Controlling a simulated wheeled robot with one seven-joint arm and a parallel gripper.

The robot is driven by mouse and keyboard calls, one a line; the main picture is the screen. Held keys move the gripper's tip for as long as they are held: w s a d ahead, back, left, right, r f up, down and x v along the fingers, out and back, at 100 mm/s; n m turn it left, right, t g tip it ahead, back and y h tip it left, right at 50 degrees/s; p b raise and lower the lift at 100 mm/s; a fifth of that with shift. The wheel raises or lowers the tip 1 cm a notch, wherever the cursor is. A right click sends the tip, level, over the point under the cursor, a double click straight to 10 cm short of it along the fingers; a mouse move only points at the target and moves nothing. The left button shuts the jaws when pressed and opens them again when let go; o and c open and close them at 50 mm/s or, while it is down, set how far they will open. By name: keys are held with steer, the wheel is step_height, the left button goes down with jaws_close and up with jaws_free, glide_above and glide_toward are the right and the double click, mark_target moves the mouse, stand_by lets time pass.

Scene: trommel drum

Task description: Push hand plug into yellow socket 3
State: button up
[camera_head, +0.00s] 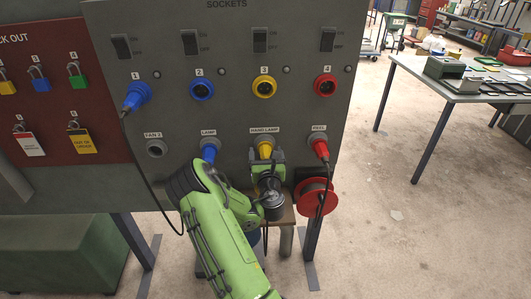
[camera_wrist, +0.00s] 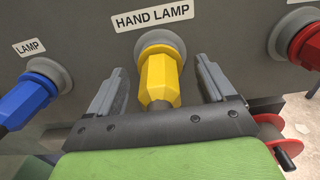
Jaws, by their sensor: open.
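The yellow plug (camera_head: 265,149) sits in the HAND LAMP outlet in the lower row of the panel. In the wrist view the yellow plug (camera_wrist: 160,78) stands between the two fingers of my gripper (camera_wrist: 160,88), with a gap on each side. My gripper (camera_head: 266,160) is open around it and not closed on it. The yellow socket 3 (camera_head: 264,86) is on the panel straight above, in the upper row, and looks empty. The plug's lower end is hidden by my gripper.
A blue plug (camera_head: 209,149) is left of my gripper and a red plug (camera_head: 320,149) is right. Another blue plug (camera_head: 136,96) is in socket 1. Blue socket 2 (camera_head: 201,89) and red socket 4 (camera_head: 325,85) look empty. A red cable reel (camera_head: 316,197) stands below right.

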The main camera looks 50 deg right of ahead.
stand_by(0.4)
jaws_close()
stand_by(0.4)
steer(key=shift+a+f+b, duration=0.1)
steer(key=shift+b, duration=0.25)
steer(key=shift+b+v, duration=2.95)
steer(key=shift+b, duration=0.1)
